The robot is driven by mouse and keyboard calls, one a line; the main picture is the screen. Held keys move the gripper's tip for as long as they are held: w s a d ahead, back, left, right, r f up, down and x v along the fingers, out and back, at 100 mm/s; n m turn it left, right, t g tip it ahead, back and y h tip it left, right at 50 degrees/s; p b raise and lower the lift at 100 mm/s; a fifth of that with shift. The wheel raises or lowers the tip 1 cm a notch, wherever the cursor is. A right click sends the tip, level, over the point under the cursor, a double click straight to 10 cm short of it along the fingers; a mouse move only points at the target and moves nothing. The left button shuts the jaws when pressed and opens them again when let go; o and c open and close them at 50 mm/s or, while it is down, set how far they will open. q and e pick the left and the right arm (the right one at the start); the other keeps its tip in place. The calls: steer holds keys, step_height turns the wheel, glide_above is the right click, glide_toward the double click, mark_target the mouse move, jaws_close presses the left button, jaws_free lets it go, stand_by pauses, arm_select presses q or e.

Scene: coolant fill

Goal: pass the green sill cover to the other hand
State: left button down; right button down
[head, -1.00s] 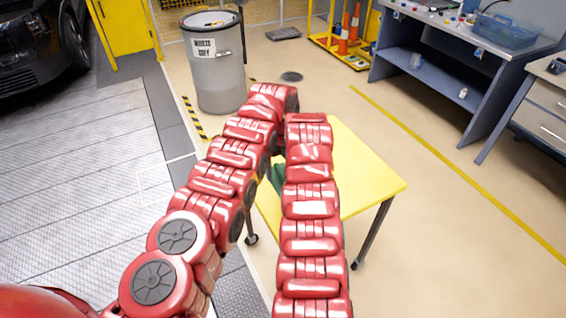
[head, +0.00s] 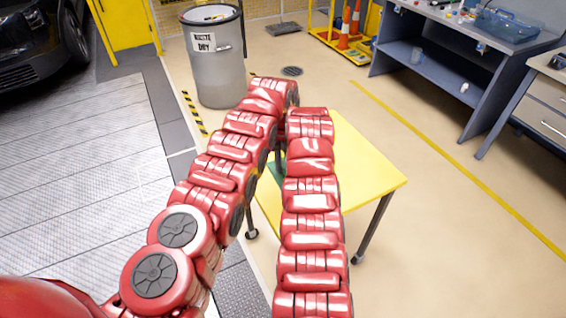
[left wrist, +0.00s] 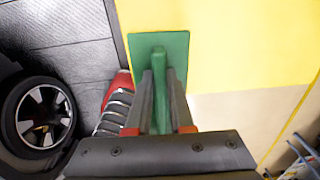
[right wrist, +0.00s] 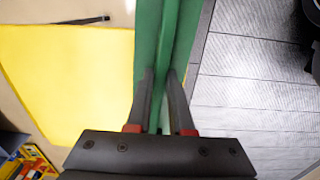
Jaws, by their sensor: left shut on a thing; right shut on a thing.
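The green sill cover shows in the left wrist view (left wrist: 176,48) as a flat plate with a raised rib. My left gripper (left wrist: 159,76) is shut on the rib. In the right wrist view the cover (right wrist: 150,45) runs as a long strip away from the camera, and my right gripper (right wrist: 161,76) is shut on its rib too. In the head view only a small green piece of the cover (head: 277,171) shows between my two red arms. The arms hide the rest of it and most of both grippers.
A yellow-topped table (head: 365,180) stands under and beyond my arms. A grey waste bin (head: 217,70) stands behind it at the left. A car (head: 35,40) is at the far left. A blue-grey workbench (head: 425,70) is at the right. The floor right of the table is clear.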

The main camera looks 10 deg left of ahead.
steer(key=c, duration=0.7)
jaws_free()
steer(key=shift+a, duration=0.1)
